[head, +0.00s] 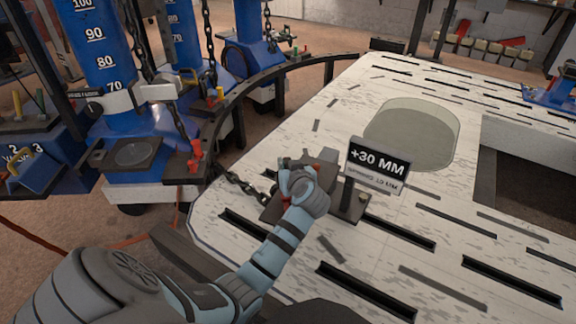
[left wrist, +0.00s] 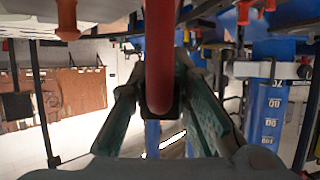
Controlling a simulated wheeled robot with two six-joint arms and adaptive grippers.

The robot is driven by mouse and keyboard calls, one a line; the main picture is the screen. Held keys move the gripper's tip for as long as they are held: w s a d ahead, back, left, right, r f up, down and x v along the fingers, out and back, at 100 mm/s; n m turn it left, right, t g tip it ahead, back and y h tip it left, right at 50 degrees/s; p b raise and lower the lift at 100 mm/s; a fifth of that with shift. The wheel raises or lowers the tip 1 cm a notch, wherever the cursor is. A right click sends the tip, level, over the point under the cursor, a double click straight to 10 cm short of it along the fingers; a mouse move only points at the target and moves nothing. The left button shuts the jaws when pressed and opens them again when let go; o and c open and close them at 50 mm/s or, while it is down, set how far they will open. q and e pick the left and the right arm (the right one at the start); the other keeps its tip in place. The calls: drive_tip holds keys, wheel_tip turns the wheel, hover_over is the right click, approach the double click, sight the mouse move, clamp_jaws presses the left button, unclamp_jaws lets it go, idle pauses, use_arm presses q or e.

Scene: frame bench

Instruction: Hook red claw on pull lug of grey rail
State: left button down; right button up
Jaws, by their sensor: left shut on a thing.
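My left gripper (head: 292,178) reaches over the plate from the lower left in the head view. Its fingers point away from the head, so the grip is mostly hidden there. In the left wrist view its two fingers (left wrist: 160,108) close around a red curved bar, which I take as the red claw (left wrist: 160,50). A dark chain (head: 238,186) runs from the blue tower side to the gripper. A dark grey block (head: 322,160), perhaps the grey rail, lies just beyond the gripper. The pull lug cannot be made out, nor whether the claw touches it. My right gripper is not in view.
A "+30 MM" sign (head: 377,160) stands close right of the gripper. Blue towers (head: 102,45) with hanging chains stand at the left, beyond a curved black rail (head: 240,92).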

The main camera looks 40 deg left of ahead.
use_arm(q)
drive_tip(key=c, duration=1.4)
unclamp_jaws()
wheel_tip(320, 180, up, 10)
